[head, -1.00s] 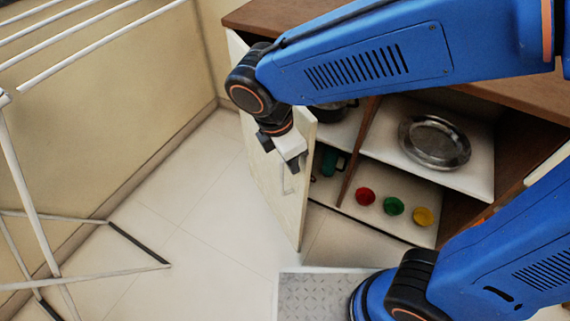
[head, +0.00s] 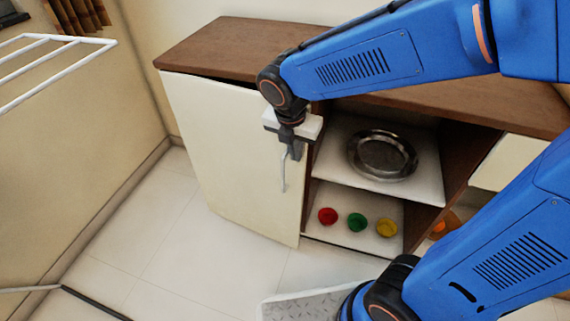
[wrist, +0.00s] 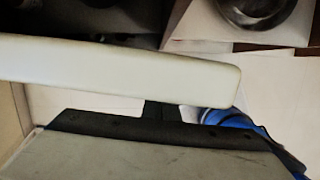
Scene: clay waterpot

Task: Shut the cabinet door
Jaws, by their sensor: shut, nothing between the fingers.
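The cabinet door (head: 225,150) is a cream panel on the left of the cabinet, standing nearly flush with its front; a narrow dark gap shows along its top edge. Its thin metal handle (head: 283,170) is near the door's right edge. My gripper (head: 292,152) is shut and empty at the outer face of the door, near the top right corner and by the handle. I cannot tell whether it touches the door. In the wrist view, the door's pale top edge (wrist: 120,72) crosses the picture in front of my gripper.
The cabinet's brown top (head: 215,48) spans the back. The open middle section holds a metal plate (head: 382,154) on its shelf and red (head: 327,216), green (head: 357,222) and yellow (head: 387,228) bowls below. A white drying rack (head: 60,65) stands at left. The floor before the door is clear.

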